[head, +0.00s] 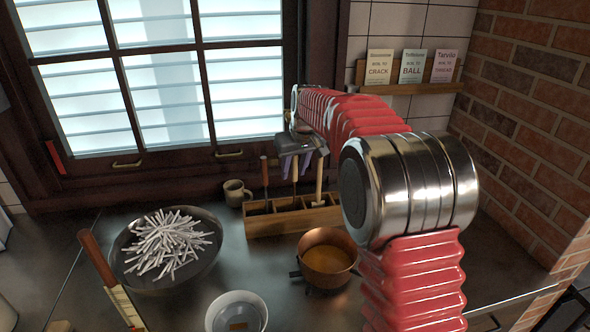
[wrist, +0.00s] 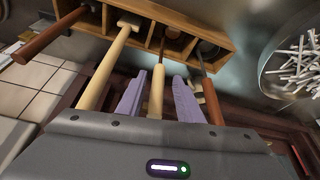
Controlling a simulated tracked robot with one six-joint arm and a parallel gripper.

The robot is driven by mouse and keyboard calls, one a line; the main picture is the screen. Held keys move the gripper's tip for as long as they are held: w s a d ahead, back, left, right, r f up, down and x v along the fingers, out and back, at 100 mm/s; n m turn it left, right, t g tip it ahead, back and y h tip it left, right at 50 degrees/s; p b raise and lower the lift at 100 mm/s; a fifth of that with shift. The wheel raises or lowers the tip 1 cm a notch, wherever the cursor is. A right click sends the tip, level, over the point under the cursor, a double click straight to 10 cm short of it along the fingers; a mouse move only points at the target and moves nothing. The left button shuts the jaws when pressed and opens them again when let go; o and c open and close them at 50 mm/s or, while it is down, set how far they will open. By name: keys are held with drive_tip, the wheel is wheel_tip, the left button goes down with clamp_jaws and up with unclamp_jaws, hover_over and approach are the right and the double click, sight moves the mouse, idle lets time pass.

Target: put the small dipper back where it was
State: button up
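A tool with a pale wooden handle (wrist: 157,92) stands in one compartment of the wooden rack (head: 300,222), which also shows in the wrist view (wrist: 228,25). My gripper (head: 296,158) is over the rack, pointing down. Its two purple fingers (wrist: 160,80) are on either side of this handle, with a visible gap on each side. They look open.
A copper pot (head: 327,260) sits in front of the rack; a mug (head: 234,193) and a pan of white sticks (head: 135,288) are left. A bowl (head: 236,298) is in front.

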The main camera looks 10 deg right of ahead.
drive_tip(key=shift+f, duration=0.15)
drive_tip(key=v, duration=1.3)
drive_tip(key=shift+d+r, duration=0.3)
drive_tip(key=shift+r, duration=0.15)
drive_tip(key=shift+w, duration=0.1)
drive_tip(key=s+a+f+m+t, duration=0.1)
drive_tip(key=s+f, duration=0.1)
drive_tip(key=s, duration=1.2)
drive_tip(key=s+f+m, duration=0.1)
drive_tip(key=s+f, duration=0.2)
drive_tip(key=s, duration=1.2)
drive_tip(key=s+f, duration=0.6)
drive_tip(key=s, duration=0.2)
drive_tip(key=shift+s+f+h, duration=0.3)
drive_tip(key=shift+s+h, duration=0.05)
drive_tip(key=shift+h, duration=0.05)
